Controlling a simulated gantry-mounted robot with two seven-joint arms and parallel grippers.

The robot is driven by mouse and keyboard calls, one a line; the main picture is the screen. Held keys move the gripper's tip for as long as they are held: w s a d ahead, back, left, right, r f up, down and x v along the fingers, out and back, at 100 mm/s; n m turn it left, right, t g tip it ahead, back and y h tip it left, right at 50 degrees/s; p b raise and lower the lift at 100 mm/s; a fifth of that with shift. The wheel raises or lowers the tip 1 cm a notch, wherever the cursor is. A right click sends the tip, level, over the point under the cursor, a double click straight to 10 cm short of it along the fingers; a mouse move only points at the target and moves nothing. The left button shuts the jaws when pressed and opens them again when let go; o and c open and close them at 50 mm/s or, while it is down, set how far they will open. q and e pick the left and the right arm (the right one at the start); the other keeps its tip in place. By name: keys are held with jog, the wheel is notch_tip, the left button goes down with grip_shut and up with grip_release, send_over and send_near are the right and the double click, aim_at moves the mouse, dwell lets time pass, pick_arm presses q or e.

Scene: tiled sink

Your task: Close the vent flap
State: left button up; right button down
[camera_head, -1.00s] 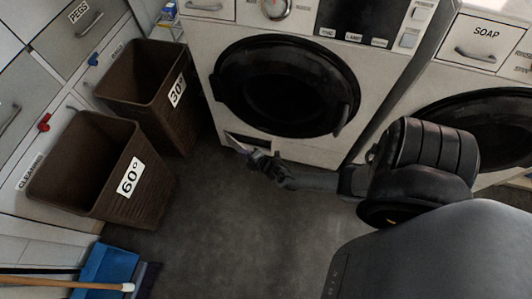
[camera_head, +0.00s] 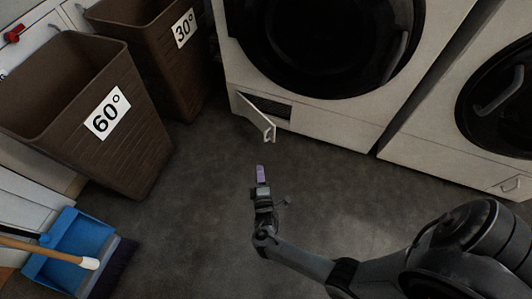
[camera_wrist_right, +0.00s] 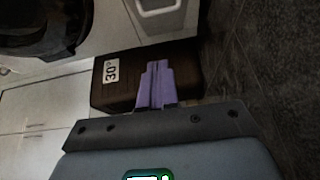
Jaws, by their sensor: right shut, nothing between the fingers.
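The vent flap (camera_head: 257,116) is a small white panel at the lower left of the left washing machine's front. It stands open, swung outward, with the dark vent opening (camera_head: 273,107) showing behind it. My right gripper (camera_head: 261,173) is shut and empty, its purple fingertips over the floor a short way in front of the flap and apart from it. In the right wrist view the purple fingers (camera_wrist_right: 156,85) are together, with nothing between them. A white piece with a slot at that view's top may be the flap; I cannot tell. My left gripper is out of view.
The left machine's front (camera_head: 340,122) stands beyond the flap. Brown 30° (camera_head: 165,60) and 60° (camera_head: 130,150) bins stand to the left. A blue dustpan (camera_head: 70,250) lies at lower left. Dark floor (camera_head: 200,220) around my gripper is clear.

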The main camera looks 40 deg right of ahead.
jog(key=s+d+b+x, duration=0.1)
jog(key=d+b+x, duration=0.1)
jog(key=b+x, duration=0.5)
jog(key=x, duration=0.5)
jog(key=shift+d+f, duration=0.45)
jog(key=shift+w+a, duration=0.1)
